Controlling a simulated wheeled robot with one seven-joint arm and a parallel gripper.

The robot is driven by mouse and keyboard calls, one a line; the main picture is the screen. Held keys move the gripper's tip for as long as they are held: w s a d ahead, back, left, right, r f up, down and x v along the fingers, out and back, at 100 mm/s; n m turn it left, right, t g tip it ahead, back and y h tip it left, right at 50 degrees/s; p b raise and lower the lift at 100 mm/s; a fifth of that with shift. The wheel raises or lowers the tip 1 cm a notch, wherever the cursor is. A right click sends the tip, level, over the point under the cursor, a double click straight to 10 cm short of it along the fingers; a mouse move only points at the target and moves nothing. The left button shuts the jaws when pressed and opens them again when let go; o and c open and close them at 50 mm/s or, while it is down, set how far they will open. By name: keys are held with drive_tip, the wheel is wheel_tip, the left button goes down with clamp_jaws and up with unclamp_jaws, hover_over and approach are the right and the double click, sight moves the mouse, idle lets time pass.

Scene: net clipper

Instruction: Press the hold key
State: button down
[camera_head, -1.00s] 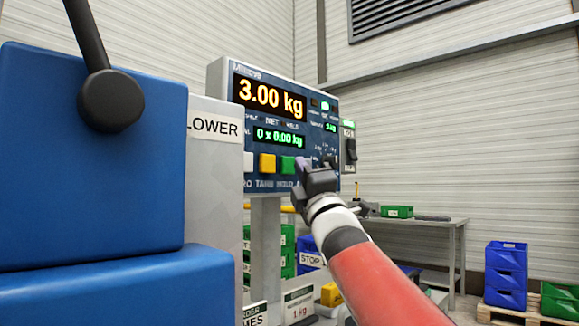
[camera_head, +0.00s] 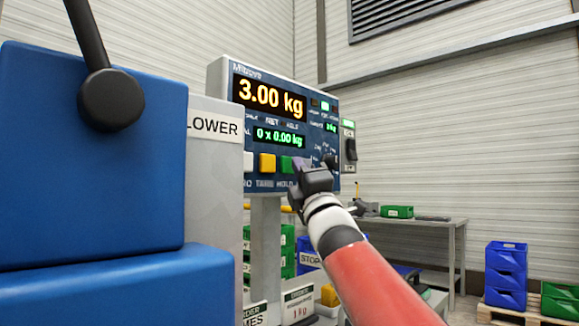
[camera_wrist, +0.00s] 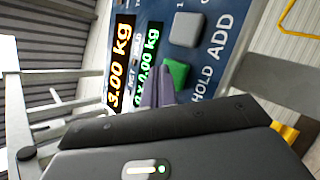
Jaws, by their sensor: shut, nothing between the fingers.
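The hold key is the green key (camera_head: 286,163) on the blue panel of the weighing display (camera_head: 232,122). In the wrist view the green key (camera_wrist: 174,74) sits beside the printed word HOLD. My gripper (camera_head: 299,164) is shut and empty, with its purple fingertips at the right edge of the green key in the head view. In the wrist view the fingertips (camera_wrist: 160,88) overlap part of the key. I cannot tell whether they touch it. The display reads 3.00 kg above and 0 x 0.00 kg below.
A yellow key (camera_head: 267,163) lies left of the green one. In the wrist view a grey key (camera_wrist: 186,28) stands by the word ADD. A grey cabinet marked LOWER (camera_head: 214,170) and a large blue block (camera_head: 95,170) fill the left side.

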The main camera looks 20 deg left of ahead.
drive_tip(key=shift+w+a, duration=0.15)
drive_tip(key=shift+a, duration=0.2)
idle(0.6)
drive_tip(key=shift+d, duration=0.1)
drive_tip(key=shift+s+d+b, duration=0.3)
drive_tip(key=shift+d+b, duration=0.25)
drive_tip(key=shift+d, duration=0.05)
drive_tip(key=shift+s+d+b, duration=0.3)
drive_tip(key=shift+d+b, duration=0.15)
drive_tip(key=shift+d, duration=0.35)
drive_tip(key=shift+s+d+b, duration=0.35)
drive_tip(key=shift+d+b, duration=0.05)
drive_tip(key=shift+d, duration=0.35)
drive_tip(key=shift+s+d+b, duration=0.3)
drive_tip(key=shift+d+b, duration=0.15)
drive_tip(key=shift+d, duration=0.35)
